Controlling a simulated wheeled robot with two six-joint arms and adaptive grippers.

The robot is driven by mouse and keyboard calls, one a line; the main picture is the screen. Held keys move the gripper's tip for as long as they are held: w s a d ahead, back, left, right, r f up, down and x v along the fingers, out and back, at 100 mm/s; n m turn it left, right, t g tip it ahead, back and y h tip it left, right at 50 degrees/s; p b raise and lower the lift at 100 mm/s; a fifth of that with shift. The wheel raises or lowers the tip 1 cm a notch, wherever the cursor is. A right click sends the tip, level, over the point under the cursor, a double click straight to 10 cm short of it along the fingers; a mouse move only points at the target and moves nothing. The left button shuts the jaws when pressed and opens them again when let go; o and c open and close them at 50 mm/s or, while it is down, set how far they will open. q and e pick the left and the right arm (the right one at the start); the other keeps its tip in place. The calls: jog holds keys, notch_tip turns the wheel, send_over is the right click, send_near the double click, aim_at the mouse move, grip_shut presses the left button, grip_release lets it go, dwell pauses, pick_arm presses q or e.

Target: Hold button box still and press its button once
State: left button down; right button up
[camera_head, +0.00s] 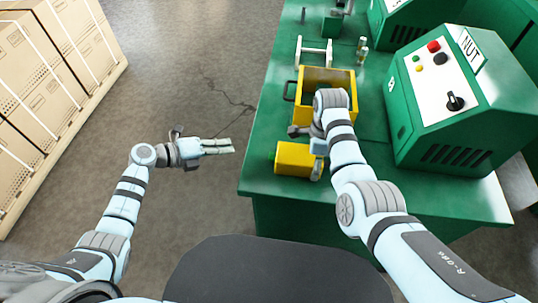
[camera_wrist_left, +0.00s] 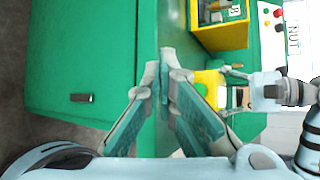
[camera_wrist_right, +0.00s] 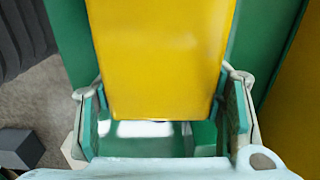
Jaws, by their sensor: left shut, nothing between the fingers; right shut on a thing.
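The yellow button box (camera_head: 294,159) sits near the left front edge of the green table. A small green button shows on its left side in the head view. The box also shows in the left wrist view (camera_wrist_left: 213,82). My right gripper (camera_head: 318,166) is shut on the box from its right side; in the right wrist view its fingers flank the yellow body (camera_wrist_right: 160,60). The button is hidden there. My left gripper (camera_head: 231,146) is shut and empty, left of the table edge, its fingertips pointing toward the button side, with a gap between.
The green table (camera_head: 262,180) holds a yellow bin (camera_head: 312,73) behind the button box and a large green machine marked NUT (camera_head: 420,150) at right. A metal stand (camera_head: 313,52) stands further back. Stacked boxes (camera_head: 45,75) are at far left; open floor lies between.

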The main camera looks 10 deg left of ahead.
pick_arm(q)
jog(key=shift+d, duration=4.4)
jog(key=shift+d, duration=0.1)
jog(key=shift+d, duration=0.35)
jog(key=shift+d, duration=0.6)
jog(key=shift+a, duration=1.05)
jog(key=shift+a, duration=0.1)
jog(key=shift+a, duration=2.4)
